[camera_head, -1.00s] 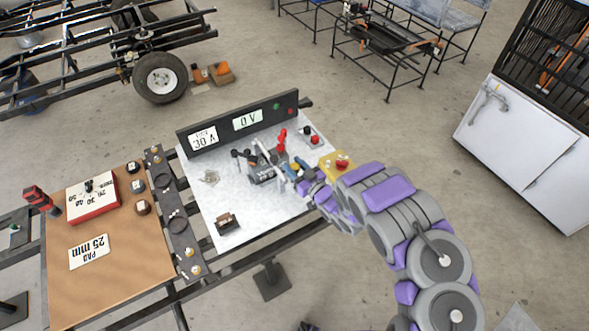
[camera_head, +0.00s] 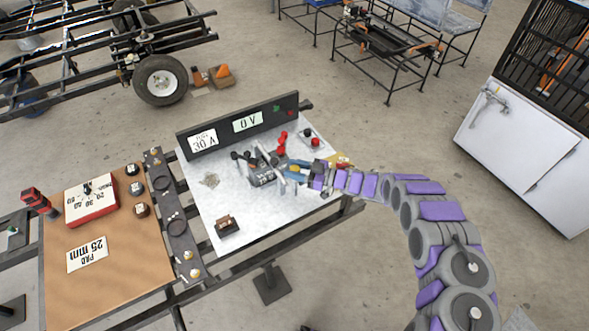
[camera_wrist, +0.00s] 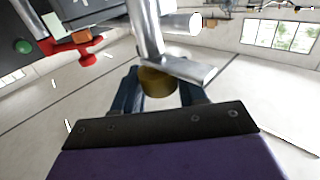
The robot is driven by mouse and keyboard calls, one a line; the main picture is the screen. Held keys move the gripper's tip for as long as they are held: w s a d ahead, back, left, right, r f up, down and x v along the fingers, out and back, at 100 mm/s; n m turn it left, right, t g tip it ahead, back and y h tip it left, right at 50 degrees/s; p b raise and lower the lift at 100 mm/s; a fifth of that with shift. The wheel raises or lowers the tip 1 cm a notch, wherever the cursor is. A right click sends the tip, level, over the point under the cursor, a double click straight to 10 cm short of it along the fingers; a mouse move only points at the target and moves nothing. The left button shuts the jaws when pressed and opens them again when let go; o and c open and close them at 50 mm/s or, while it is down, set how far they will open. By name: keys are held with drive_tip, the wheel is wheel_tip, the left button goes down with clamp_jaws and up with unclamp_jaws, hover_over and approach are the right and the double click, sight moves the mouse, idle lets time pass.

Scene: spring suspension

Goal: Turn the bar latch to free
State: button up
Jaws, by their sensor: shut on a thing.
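In the wrist view, a silver metal bar (camera_wrist: 181,66) with a round post (camera_wrist: 146,30) lies just ahead of my gripper; it looks like the bar latch. A brass cylinder (camera_wrist: 158,82) sits under the bar, between the two blue fingers of my gripper (camera_wrist: 160,92). My gripper is shut on this brass piece. In the head view, my gripper (camera_head: 301,170) is at the small dark device (camera_head: 262,176) on the pale bench plate (camera_head: 225,205). The bar is too small to make out clearly there.
A red lever (camera_head: 282,141) stands close beyond my gripper. A yellow box (camera_head: 343,160) is partly hidden by my arm. A small brown block (camera_head: 227,225) sits at the plate's front.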

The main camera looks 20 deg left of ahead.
drive_tip(key=shift+w+d+r+g, duration=0.1)
drive_tip(key=shift+w+r+g, duration=0.1)
drive_tip(key=shift+g, duration=0.1)
drive_tip(key=o, duration=1)
drive_tip(key=shift+s+f, duration=0.1)
drive_tip(key=shift+c, duration=0.2)
drive_tip(key=w+d+p, duration=0.1)
drive_tip(key=d+p, duration=0.1)
drive_tip(key=d, duration=1.5)
drive_tip(key=shift+w+d+p, duration=0.2)
drive_tip(key=shift+w+p, duration=0.15)
drive_tip(key=shift+p, duration=0.05)
drive_tip(key=shift+f, duration=0.1)
